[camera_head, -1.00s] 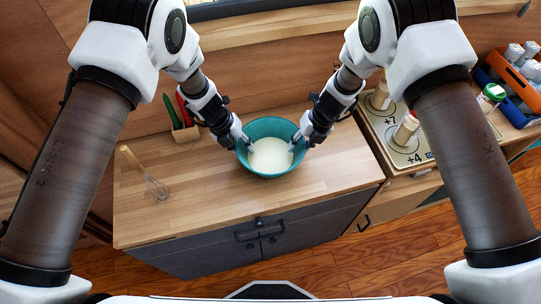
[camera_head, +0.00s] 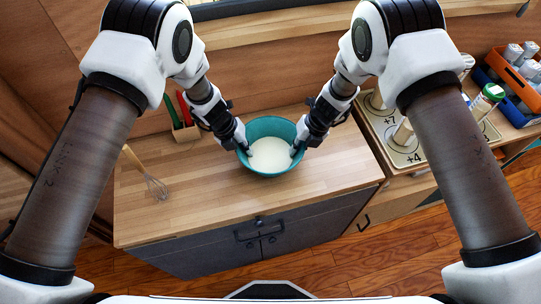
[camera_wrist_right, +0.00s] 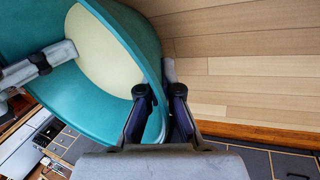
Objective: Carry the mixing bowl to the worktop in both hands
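The teal mixing bowl (camera_head: 272,171), with a pale inside, is at the middle-right of the wooden worktop (camera_head: 195,205). It looks upright; whether its base touches the wood is hidden. My left gripper (camera_head: 245,146) is at the bowl's left rim and looks shut on it. My right gripper (camera_head: 298,146) is at the right rim. In the right wrist view the bowl (camera_wrist_right: 140,45) has its wall between the two dark fingers of my right gripper (camera_wrist_right: 158,98), one inside and one outside. My left gripper (camera_wrist_right: 45,60) shows there across the bowl.
A whisk (camera_head: 150,178) lies on the left of the worktop. A holder with green- and red-handled tools (camera_head: 184,132) stands behind. To the right, a board with numbers (camera_head: 405,158) carries jars, beside an orange caddy (camera_head: 508,75). The front of the worktop is clear.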

